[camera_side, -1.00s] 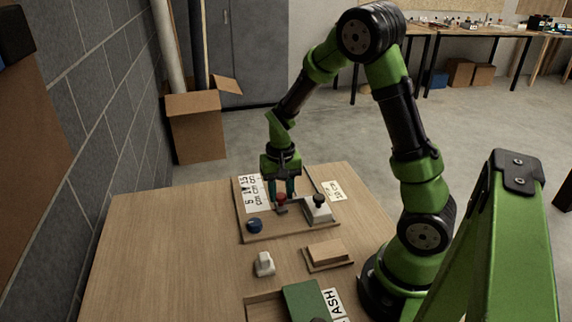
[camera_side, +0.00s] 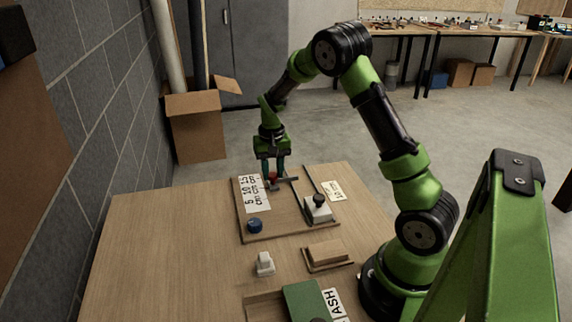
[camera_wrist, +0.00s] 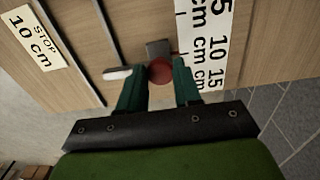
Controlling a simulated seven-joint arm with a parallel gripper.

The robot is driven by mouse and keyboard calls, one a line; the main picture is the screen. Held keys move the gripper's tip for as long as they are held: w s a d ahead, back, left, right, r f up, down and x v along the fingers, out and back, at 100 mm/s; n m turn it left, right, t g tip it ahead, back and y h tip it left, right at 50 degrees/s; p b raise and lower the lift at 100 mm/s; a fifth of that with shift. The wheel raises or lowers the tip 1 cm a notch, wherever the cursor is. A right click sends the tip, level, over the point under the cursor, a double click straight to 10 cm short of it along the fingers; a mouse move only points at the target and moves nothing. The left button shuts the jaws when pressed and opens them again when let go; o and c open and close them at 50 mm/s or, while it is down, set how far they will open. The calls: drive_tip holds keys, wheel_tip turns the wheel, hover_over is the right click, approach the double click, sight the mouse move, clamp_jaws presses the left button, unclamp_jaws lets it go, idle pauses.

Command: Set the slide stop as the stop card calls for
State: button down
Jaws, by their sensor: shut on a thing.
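The slide stop has a red knob (camera_side: 273,177) on a dark grey slider (camera_wrist: 158,48), with a bar reaching sideways. My gripper (camera_side: 273,174) is shut on the red knob; in the wrist view the knob lies between the two fingers (camera_wrist: 158,88). The scale card (camera_side: 252,194), marked 5, 10 and 15 cm, lies beside the track. In the wrist view (camera_wrist: 207,45), the grey slider is roughly level with the 10 label; exact alignment cannot be told. The stop card (camera_side: 332,190) reads "STOP 10 cm", clear in the wrist view (camera_wrist: 33,38).
A white block with a black knob (camera_side: 318,209) stands on the wooden board's near right. A white piece (camera_side: 265,264), a wooden block (camera_side: 327,251) and a green-topped box (camera_side: 303,300) are nearer. The table's left is clear.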

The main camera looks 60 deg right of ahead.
sight(273, 174)
drive_tip(key=shift+w+d, duration=0.15)
drive_tip(key=shift+w, duration=0.05)
drive_tip(key=shift+r, duration=0.1)
drive_tip(key=c, duration=0.8)
unclamp_jaws()
wheel_tip(273, 174, up, 17)
drive_tip(key=shift+f, duration=0.1)
